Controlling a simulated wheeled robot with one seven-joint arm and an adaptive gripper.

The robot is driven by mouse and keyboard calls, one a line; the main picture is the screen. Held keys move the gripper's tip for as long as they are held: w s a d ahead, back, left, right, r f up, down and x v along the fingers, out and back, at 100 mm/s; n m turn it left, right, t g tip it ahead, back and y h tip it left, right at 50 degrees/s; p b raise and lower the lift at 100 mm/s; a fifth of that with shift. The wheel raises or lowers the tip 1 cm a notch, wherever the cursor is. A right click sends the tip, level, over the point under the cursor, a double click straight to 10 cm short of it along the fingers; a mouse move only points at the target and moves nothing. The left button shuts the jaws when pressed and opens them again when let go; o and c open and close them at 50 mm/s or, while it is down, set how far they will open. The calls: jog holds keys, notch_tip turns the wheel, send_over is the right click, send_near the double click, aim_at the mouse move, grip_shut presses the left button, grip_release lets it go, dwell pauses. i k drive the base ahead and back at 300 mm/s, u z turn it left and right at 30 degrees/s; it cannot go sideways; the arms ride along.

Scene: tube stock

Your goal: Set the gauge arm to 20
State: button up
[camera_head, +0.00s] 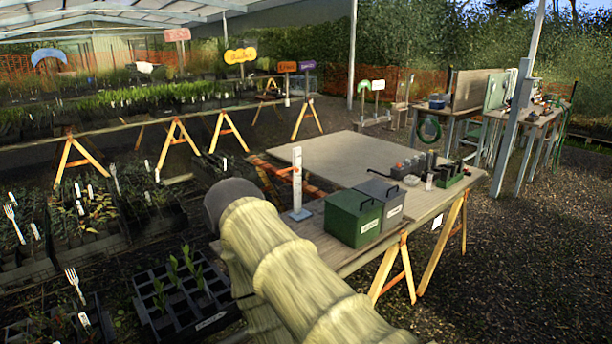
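A white upright gauge post (297,178) stands on a small grey-blue base (299,214) near the left edge of the wooden table. A small orange-red piece (284,171) shows beside the post, perhaps the gauge arm. Its pointer and the scale marks are too small to read. My own pale ribbed arm fills the lower middle of the view, in front of the table's near left edge. My gripper cannot be made out.
The table (335,155) has clear room behind the post. A green box (353,218) and a grey box (385,200) stand right of the post. A green tray (455,178) and dark pots stand farther right. Seedling trays (185,290) lie at left.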

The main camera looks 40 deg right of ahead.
aim_at(296, 170)
jog(key=u, duration=0.05)
jog(key=k, duration=1.15)
jog(key=z, duration=0.55)
jog(key=i, duration=0.55)
jog(key=z, duration=0.75)
jog(key=i, duration=0.7)
jog(key=u, duration=0.55)
jog(key=i, duration=0.7)
jog(key=u, duration=0.6)
